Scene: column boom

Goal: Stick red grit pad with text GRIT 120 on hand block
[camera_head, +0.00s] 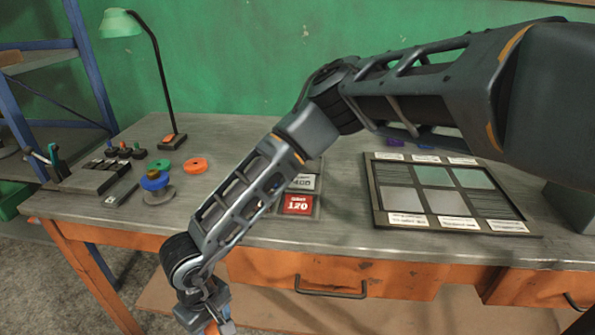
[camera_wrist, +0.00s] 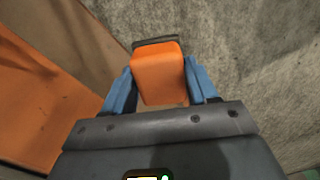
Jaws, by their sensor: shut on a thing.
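The red pad (camera_head: 298,204), whose label shows a large 120 under a small blurred word, lies near the front of the bench, in the lower part of a dark holder. My arm passes just left of it. My gripper (camera_head: 214,324) hangs in front of the bench, left of the pad and apart from it, partly cut off by the picture's lower edge. In the wrist view my gripper (camera_wrist: 160,80) has its blue fingers shut on an orange block (camera_wrist: 158,75) with a dark far edge. It looks like the hand block; its underside is hidden.
A grey pad (camera_head: 304,182) marked 400 lies behind the red pad, partly covered by my arm. A framed sample board (camera_head: 530,232) is at right. Discs, a blue-topped piece (camera_head: 154,181) and a lamp (camera_head: 160,70) stand at left. Orange drawers (camera_head: 350,272) front the bench.

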